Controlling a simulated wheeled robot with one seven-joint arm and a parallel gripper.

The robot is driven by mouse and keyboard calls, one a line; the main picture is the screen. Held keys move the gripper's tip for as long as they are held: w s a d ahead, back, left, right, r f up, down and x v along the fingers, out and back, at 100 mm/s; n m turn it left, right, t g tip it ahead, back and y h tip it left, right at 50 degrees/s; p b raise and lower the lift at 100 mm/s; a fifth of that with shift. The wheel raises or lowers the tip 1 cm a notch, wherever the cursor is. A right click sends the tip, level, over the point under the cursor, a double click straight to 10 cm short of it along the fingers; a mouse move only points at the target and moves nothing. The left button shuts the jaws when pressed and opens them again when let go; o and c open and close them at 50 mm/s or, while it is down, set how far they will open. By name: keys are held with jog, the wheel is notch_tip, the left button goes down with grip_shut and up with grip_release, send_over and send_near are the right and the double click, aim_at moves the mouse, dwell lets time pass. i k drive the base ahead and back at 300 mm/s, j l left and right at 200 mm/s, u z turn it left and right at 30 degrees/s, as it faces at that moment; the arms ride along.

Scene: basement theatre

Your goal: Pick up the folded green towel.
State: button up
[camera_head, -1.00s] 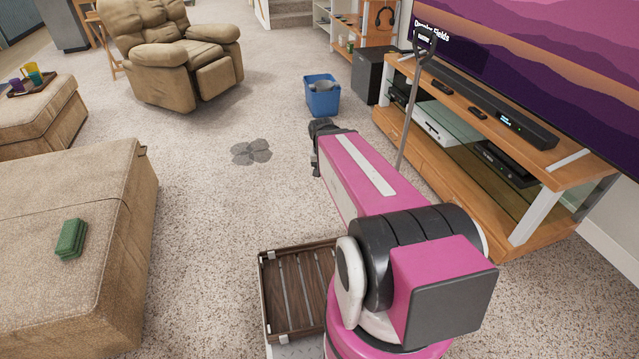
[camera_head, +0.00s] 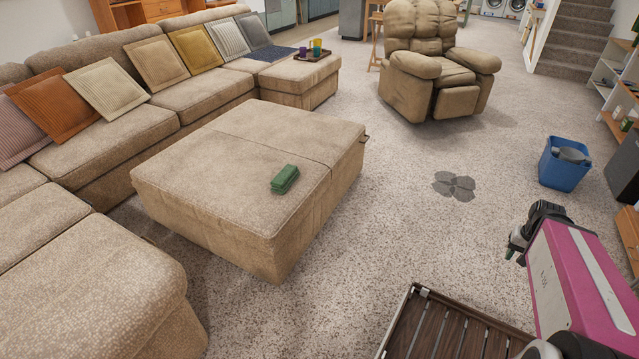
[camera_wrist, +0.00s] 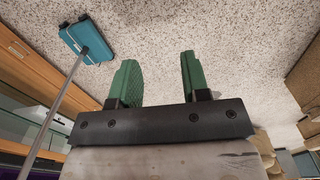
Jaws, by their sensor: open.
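The folded green towel (camera_head: 285,180) lies on top of the large beige ottoman (camera_head: 215,177), close to its right front edge, in the head view. My gripper shows in the wrist view (camera_wrist: 158,82) with its two green fingers apart and nothing between them. In the head view my arm's end (camera_head: 520,240) is at the right, over the carpet, well apart from the towel. The towel is not in the wrist view.
A brown slatted tray (camera_head: 455,330) is at the front. A blue bin (camera_head: 564,165), a recliner (camera_head: 438,60) and a dark floor stain (camera_head: 454,186) lie beyond. A sectional sofa (camera_head: 110,140) wraps the left side. Open carpet lies between ottoman and arm.

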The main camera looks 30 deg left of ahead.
aim_at(282, 182)
jog(key=i+u, duration=0.1)
jog(key=u, duration=2.75)
jog(key=i+l+u, duration=0.15)
jog(key=l+u, duration=0.25)
jog(key=l, duration=0.25)
jog(key=l+u, duration=0.45)
jog(key=l, duration=0.15)
jog(key=l+u, duration=0.4)
jog(key=l, duration=0.25)
